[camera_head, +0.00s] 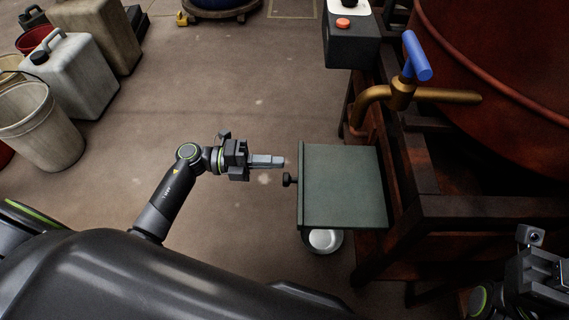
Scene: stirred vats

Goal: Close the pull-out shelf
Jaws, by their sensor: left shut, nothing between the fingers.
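The pull-out shelf (343,188) is a flat dark green board that sticks out to the left from the dark wooden vat stand. A small black knob (288,180) is on its left front edge. My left gripper (280,161) is just left of the shelf, near the knob and slightly farther back. Its fingers are shut, empty and point right, with a small gap to the shelf edge. My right gripper (545,268) is at the lower right corner, beside the stand and partly cut off by the frame; its fingers do not show clearly.
A brass tap with a blue handle (417,56) and a control box with a red button (343,23) are behind the shelf. A white round container (325,240) is below it. A jerrycan (77,75) and a bucket (40,125) stand left. The floor between is clear.

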